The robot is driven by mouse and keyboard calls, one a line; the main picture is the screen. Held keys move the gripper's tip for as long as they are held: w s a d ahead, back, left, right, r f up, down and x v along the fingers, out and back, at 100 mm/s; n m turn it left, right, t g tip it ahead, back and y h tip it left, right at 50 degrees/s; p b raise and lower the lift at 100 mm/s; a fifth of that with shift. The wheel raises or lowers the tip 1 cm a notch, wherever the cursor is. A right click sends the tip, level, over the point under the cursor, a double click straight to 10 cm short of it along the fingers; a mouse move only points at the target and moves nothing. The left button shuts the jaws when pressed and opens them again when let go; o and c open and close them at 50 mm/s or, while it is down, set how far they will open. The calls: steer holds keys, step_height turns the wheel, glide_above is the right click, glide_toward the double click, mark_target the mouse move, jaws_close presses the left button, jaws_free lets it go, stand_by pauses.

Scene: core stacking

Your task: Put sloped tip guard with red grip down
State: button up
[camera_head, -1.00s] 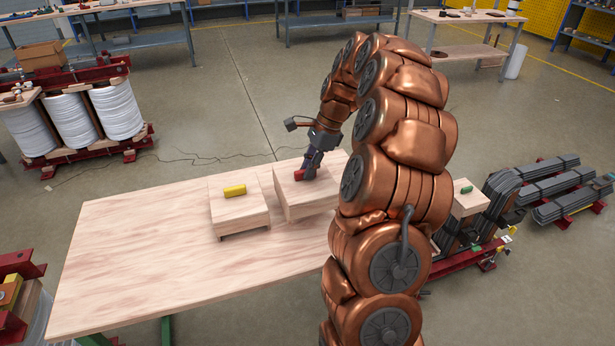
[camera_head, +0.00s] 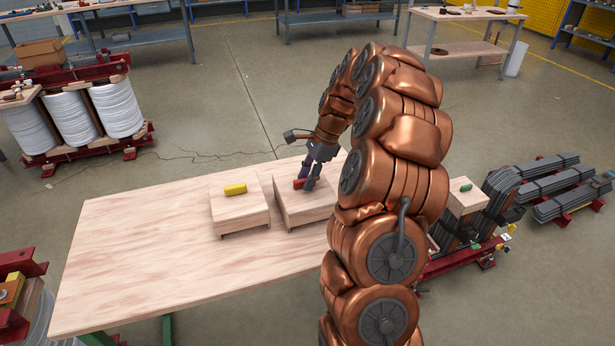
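The tip guard with the red grip is a pale wooden block (camera_head: 308,213) standing on the wooden table (camera_head: 165,250), near its back edge. Its red grip (camera_head: 299,184) lies on top. I cannot make out the slope of the block. My gripper (camera_head: 307,180) points down at the red grip, with its dark fingers spread apart close around it. Whether a finger still touches the grip is too small to tell. My copper arm hides the right side of the table.
A similar wooden block (camera_head: 240,213) with a yellow grip (camera_head: 235,189) stands close on the left, a narrow gap away. Another block with a green grip (camera_head: 466,188) is at the right, beyond my arm. The table's left and front are clear.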

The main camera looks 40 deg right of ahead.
steer(key=shift+r, duration=0.1)
steer(key=b+v, duration=0.1)
steer(key=v, duration=1.1)
steer(key=shift+r, duration=0.1)
steer(key=s+a+r+n+g+h, duration=0.1)
steer(key=s+a+n, duration=0.45)
steer(key=a, duration=0.55)
steer(key=s+a+n+g, duration=0.1)
steer(key=s+a+n, duration=0.4)
steer(key=a, duration=0.6)
steer(key=s+a+f+n+h, duration=0.1)
steer(key=s+a+f+n, duration=0.1)
steer(key=s, duration=0.4)
steer(key=s+a+f+n+h, duration=0.1)
steer(key=s+a+f+n, duration=0.1)
steer(key=s+n, duration=0.3)
steer(key=s+a+f+n+g+h, duration=0.1)
steer(key=s+a+f+n, duration=0.1)
steer(key=s, duration=0.7)
steer(key=shift+s+a+f+n, duration=0.25)
steer(key=shift+f+n, duration=0.4)
steer(key=shift+n, duration=0.4)
